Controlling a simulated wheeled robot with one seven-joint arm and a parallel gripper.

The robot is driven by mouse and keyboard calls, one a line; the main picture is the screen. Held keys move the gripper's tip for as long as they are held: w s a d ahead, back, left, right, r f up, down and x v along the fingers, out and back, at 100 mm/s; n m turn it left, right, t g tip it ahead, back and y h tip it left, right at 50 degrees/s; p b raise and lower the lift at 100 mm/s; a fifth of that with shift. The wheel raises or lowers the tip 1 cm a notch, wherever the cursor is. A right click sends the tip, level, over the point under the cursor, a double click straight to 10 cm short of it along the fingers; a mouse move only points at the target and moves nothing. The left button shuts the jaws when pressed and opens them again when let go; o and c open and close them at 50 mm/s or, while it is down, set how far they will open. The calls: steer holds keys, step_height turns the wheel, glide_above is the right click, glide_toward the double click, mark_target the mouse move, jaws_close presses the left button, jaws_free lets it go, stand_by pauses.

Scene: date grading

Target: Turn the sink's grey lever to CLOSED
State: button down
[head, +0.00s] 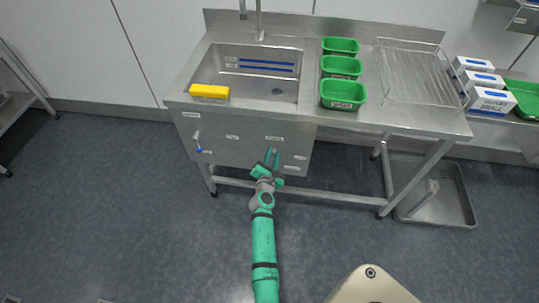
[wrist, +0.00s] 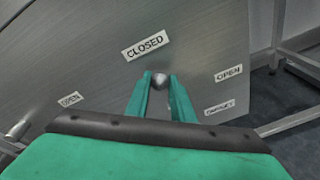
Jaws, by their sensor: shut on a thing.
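The sink's front panel (head: 245,150) carries several small labels. My gripper (head: 272,156) is at the right part of this panel. In the wrist view the two green fingers of my gripper (wrist: 161,85) are shut on the grey lever (wrist: 160,79); only its rounded end shows between the fingertips. The rest of the lever is hidden by the fingers. The CLOSED label (wrist: 146,45) is just above the lever's end, slightly left. An OPEN label (wrist: 228,73) is to its right, with a smaller label (wrist: 220,107) below that. Another OPEN label (wrist: 70,99) is at left.
Above are the sink basin (head: 213,68), a yellow sponge-like block (head: 209,91) and green bins (head: 343,93). The table's lower rail (head: 330,198) runs beneath. Floor is clear around my arm.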

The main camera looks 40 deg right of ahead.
steer(key=shift+w+a+f, duration=0.15)
steer(key=shift+a+f, duration=0.3)
steer(key=shift+f, duration=0.05)
steer(key=c, duration=1.6)
jaws_free()
steer(key=shift+c, duration=0.2)
steer(key=shift+o, duration=0.6)
steer(key=shift+d+r, duration=0.2)
steer(key=v, duration=1.1)
steer(key=shift+d, duration=0.1)
